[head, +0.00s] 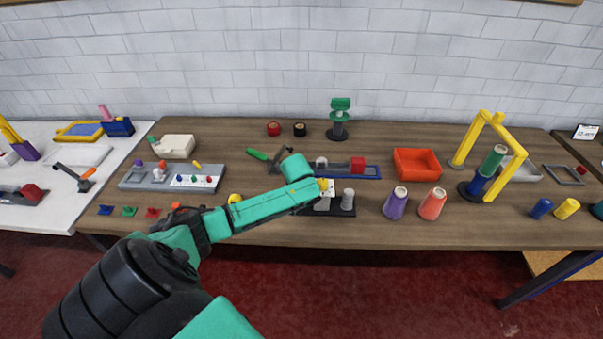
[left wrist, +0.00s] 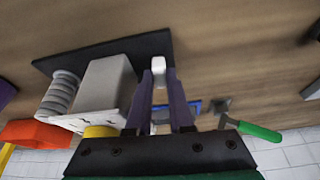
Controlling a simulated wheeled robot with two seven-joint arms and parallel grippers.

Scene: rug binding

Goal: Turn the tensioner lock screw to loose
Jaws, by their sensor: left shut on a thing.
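The tensioner stands on a dark base plate (head: 340,212) at the front middle of the table. In the left wrist view it shows its black base (left wrist: 150,47), grey block (left wrist: 105,82), ribbed grey spool (left wrist: 62,92) and yellow knob (left wrist: 100,131). My left gripper (left wrist: 160,88) is beside the block, its two dark fingers shut on a small pale part (left wrist: 158,68), which looks like the lock screw. Its setting cannot be read. In the head view my left arm reaches in and hides part of the tensioner. My right gripper is not in view.
Purple (head: 396,204) and orange (head: 432,205) thread cones stand right of the tensioner. Behind are a blue-edged rail with a red block (head: 357,165) and an orange tray (head: 417,163). A green-handled tool (head: 257,155) lies behind the arm.

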